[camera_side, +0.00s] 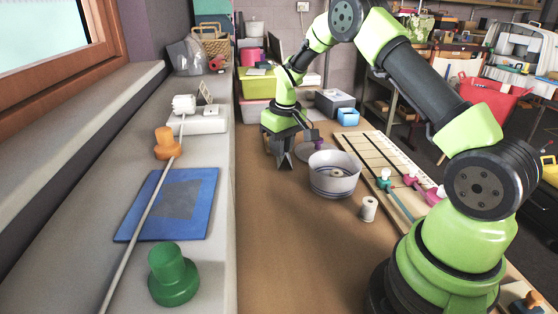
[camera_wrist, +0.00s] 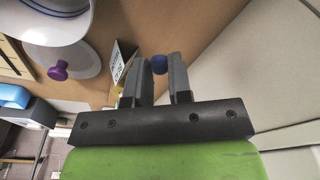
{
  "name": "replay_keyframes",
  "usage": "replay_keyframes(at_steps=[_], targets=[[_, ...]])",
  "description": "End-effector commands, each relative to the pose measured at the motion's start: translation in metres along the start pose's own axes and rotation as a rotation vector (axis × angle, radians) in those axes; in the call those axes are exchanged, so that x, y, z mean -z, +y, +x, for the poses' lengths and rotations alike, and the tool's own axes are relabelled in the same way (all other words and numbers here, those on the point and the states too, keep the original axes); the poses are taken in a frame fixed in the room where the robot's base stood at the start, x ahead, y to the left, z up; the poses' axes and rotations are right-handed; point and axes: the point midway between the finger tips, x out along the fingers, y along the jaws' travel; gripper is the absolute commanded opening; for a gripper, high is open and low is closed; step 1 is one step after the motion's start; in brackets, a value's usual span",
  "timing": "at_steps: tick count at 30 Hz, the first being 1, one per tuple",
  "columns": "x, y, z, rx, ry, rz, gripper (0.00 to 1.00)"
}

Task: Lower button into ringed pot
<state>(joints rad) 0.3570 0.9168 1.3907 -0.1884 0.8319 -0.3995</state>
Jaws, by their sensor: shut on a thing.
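My gripper (camera_side: 283,160) hangs fingers down over the brown table, to the left of the ringed pot. In the wrist view my gripper (camera_wrist: 161,66) is shut on a small round blue button (camera_wrist: 159,63) at its fingertips. The button cannot be made out in the side view. The ringed pot (camera_side: 334,188) is a white open bowl with dark bands, and a pale spool-like thing shows inside it. Part of the pot (camera_wrist: 55,28) also shows at the top left of the wrist view. The gripper is beside the pot, apart from it.
A grey-white lid (camera_wrist: 68,57) with a purple knob (camera_wrist: 59,70) lies close behind the pot. A white spool (camera_side: 369,208) stands in front of it. A wooden board (camera_side: 375,155) with coloured pegs lies to the right. The table in front of the gripper is clear.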

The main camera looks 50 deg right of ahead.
Motion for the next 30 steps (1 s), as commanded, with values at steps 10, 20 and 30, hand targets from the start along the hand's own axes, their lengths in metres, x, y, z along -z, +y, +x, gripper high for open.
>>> replay_keyframes(at_steps=[10, 20, 30], targets=[[-0.017, 0.048, -0.043, -0.001, 0.002, 0.007, 0.0], [-0.046, 0.104, -0.034, 0.001, -0.003, 0.004, 0.0], [-0.058, 0.127, -0.017, 0.001, -0.001, 0.001, 0.0]])
